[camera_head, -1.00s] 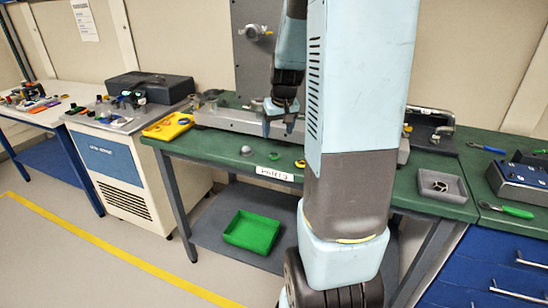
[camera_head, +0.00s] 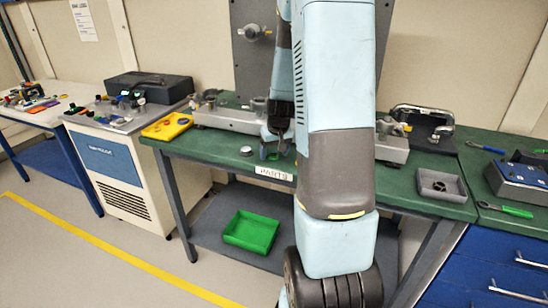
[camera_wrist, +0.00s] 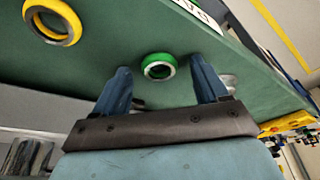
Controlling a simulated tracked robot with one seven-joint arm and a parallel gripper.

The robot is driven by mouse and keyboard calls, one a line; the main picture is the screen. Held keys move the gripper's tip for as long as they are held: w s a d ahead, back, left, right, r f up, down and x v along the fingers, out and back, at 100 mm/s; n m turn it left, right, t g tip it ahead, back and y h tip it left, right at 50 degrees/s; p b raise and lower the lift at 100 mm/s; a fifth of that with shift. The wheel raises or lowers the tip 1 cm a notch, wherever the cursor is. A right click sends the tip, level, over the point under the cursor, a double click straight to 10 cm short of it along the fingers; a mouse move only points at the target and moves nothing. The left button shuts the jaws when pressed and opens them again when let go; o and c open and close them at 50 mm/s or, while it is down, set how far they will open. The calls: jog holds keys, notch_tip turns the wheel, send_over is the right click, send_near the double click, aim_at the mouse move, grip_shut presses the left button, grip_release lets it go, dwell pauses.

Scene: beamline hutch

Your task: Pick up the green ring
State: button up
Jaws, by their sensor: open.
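The green ring (camera_wrist: 158,66) lies flat on the green bench top, with a silvery inner edge. In the wrist view it shows between the two blue fingers of my gripper (camera_wrist: 160,68), which is open and empty. In the head view my gripper (camera_head: 275,143) is low over the front of the bench, close above the ring, and partly hides it. I cannot tell the exact height left between fingertips and ring.
A yellow ring (camera_wrist: 52,20) lies at the upper left of the wrist view. A small grey round part (camera_head: 246,151) sits left of my gripper. A PARTS label (camera_head: 273,174) marks the bench edge. A green bin (camera_head: 251,232) is on the lower shelf.

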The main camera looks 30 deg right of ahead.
aim_at(273, 153)
jog(key=c, duration=1.1)
jog(key=shift+r, duration=0.45)
notch_tip(273, 153, up, 3)
jog(key=shift+f, duration=0.2)
jog(key=s+r, duration=0.3)
jog(key=s, duration=0.1)
jog(key=s+r, duration=0.3)
jog(key=s, duration=0.2)
jog(key=s+r, duration=0.3)
jog(key=s, duration=0.2)
jog(key=shift+r, duration=0.2)
